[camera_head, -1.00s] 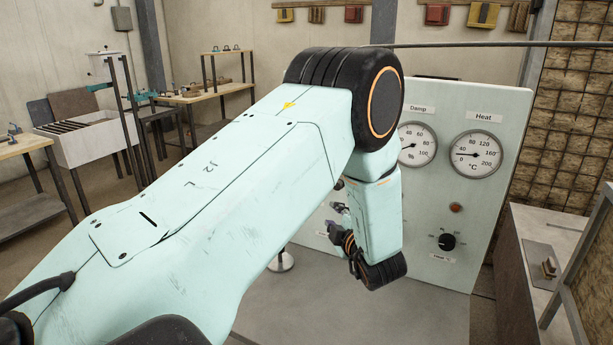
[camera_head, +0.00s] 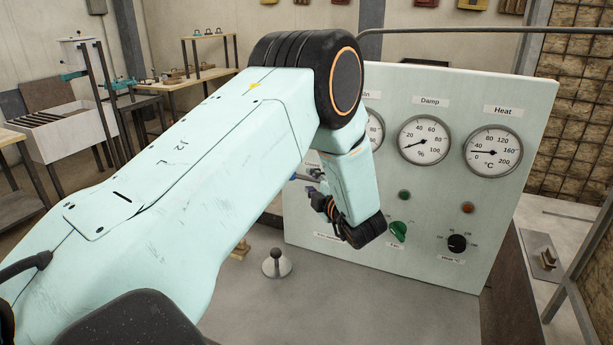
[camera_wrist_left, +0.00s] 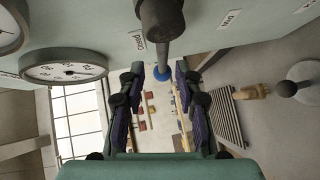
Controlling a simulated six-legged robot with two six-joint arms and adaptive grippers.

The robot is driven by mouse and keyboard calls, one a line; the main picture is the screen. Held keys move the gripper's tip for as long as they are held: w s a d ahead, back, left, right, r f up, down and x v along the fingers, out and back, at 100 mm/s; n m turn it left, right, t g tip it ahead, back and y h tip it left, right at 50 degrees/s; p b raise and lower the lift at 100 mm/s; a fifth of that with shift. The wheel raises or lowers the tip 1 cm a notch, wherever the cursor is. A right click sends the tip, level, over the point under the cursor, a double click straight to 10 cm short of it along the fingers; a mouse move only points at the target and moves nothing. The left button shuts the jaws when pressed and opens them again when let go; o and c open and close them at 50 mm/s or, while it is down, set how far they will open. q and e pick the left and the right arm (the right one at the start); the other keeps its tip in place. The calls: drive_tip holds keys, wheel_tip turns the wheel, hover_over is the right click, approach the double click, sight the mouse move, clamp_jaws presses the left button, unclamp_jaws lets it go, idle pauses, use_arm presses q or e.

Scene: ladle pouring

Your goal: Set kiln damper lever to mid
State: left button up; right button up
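The damper lever stands out from the pale panel (camera_head: 460,200). In the left wrist view it has a dark round base, a grey shaft (camera_wrist_left: 163,48) and a blue tip (camera_wrist_left: 163,74). Labels reading Closed and Mid (camera_wrist_left: 229,19) sit beside it on the panel, with the shaft closest to Closed. My left gripper (camera_wrist_left: 160,70) is open, with a fingertip on either side of the blue tip and gaps visible. In the head view my left gripper (camera_head: 316,196) is at the panel's left part, and my wrist hides most of the lever. My right gripper is not in view.
The panel also carries a Damp gauge (camera_head: 423,140), a Heat gauge (camera_head: 492,152), a green knob (camera_head: 398,231) and a black knob (camera_head: 457,243). A grey ball on a round base (camera_head: 277,263) stands on the grey surface before the panel. Workbenches stand farther back left.

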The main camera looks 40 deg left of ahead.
sight(309, 180)
use_arm(q)
drive_tip(key=x, duration=0.4)
drive_tip(key=shift+a+f, duration=0.1)
drive_tip(key=shift+f, duration=0.15)
drive_tip(key=shift+s+d+r, duration=0.1)
drive_tip(key=shift+d+r, duration=0.1)
drive_tip(key=shift+r, duration=0.05)
drive_tip(key=shift+a+f, duration=0.25)
drive_tip(key=shift+a, duration=0.05)
drive_tip(key=c, duration=0.4)
drive_tip(key=shift+d, duration=0.1)
clamp_jaws()
